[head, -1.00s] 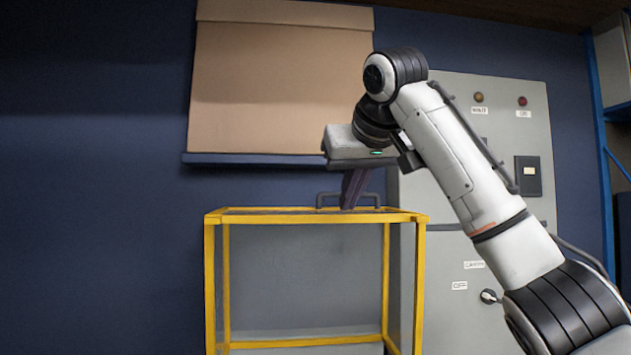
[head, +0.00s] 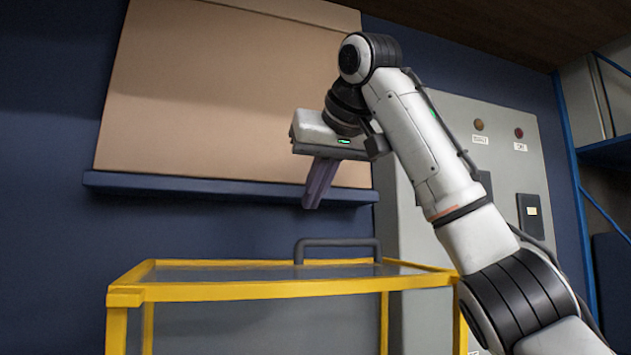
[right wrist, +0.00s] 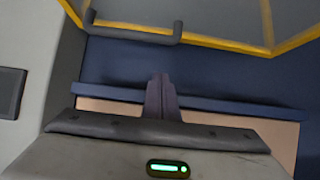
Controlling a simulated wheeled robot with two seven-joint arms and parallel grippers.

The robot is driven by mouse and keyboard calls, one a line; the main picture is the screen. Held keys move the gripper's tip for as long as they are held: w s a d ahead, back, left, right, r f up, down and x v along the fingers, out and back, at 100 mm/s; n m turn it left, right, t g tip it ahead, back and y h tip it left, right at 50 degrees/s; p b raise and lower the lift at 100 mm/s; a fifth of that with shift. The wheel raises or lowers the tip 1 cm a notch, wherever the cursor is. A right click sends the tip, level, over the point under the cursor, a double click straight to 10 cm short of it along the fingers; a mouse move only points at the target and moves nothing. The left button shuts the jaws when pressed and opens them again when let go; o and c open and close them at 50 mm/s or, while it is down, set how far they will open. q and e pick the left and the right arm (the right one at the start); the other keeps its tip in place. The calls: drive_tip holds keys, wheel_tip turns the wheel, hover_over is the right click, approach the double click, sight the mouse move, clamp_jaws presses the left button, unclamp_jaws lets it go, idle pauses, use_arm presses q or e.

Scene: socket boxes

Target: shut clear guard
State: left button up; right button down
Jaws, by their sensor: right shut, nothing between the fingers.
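The clear guard (head: 250,292) is a see-through box with a yellow frame, and a dark bar handle (head: 337,243) stands up at the back of its top. In the right wrist view the handle (right wrist: 130,32) and the yellow frame (right wrist: 225,43) show at the top. My right gripper (head: 313,205) is above the handle and a little to its left in the head view, fingers pointing down. The fingers are together and empty, and a gap shows between them and the handle. The guard's lower part is cut off. My left gripper is not in view.
A grey electrical cabinet (head: 508,160) with labelled lamps stands behind my right arm. A tan board (head: 225,95) on a blue ledge (head: 140,184) is on the dark blue wall behind. Blue shelving (head: 567,150) is at the right. Space left of the guard looks clear.

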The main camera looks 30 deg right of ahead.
sight(310, 239)
drive_tip(key=x, duration=0.4)
drive_tip(key=shift+w+p, duration=0.15)
drive_tip(key=shift+p, duration=0.15)
drive_tip(key=shift+s+a+f, duration=0.1)
drive_tip(key=shift+s+f, duration=0.5)
drive_tip(key=shift+f, duration=0.35)
drive_tip(key=shift+s+a+f, duration=0.2)
drive_tip(key=shift+s+f, duration=0.35)
drive_tip(key=shift+s, duration=0.1)
